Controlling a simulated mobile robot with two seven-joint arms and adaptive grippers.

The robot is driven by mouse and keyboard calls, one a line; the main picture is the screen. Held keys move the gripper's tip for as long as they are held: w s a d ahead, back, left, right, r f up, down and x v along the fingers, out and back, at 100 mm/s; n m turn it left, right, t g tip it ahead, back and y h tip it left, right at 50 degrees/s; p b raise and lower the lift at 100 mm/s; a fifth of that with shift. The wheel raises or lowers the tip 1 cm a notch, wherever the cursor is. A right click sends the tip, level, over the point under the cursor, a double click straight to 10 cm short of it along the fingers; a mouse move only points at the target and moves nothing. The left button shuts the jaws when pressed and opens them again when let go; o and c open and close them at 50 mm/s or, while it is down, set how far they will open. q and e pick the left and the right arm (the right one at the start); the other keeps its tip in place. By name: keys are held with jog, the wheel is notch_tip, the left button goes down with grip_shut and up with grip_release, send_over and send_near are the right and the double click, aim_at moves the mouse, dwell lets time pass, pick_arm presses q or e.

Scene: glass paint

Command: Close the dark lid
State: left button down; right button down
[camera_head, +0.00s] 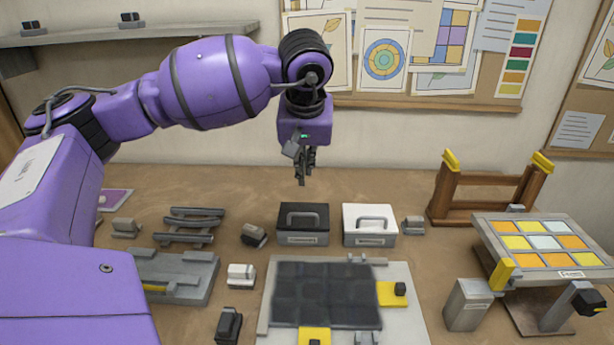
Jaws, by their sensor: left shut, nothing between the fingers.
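A small box with a dark top and a dark handle (302,220) stands at the middle of the bench, with a pale label on its front. The dark top appears to lie flat on the box, but I cannot tell whether it is fully closed. My left gripper (302,172) points down above and behind this box, apart from it. It is shut and holds nothing. My right gripper is not in view.
A similar box with a white top (370,222) stands just right of the dark one. A board with a dark grid panel (325,295) lies in front. Small grey blocks (254,234) flank the boxes. A tilted rack of colored tiles (540,242) stands at the right.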

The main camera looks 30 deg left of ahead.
pick_arm(q)
jog(key=shift+t+y, duration=0.5)
jog(key=shift+t, duration=0.3)
jog(key=b+x, duration=0.1)
jog(key=x, duration=0.9)
jog(key=shift+f, duration=0.4)
jog(key=shift+s+d+f, duration=0.1)
jog(key=shift+s+f, duration=0.15)
jog(key=shift+f, duration=0.4)
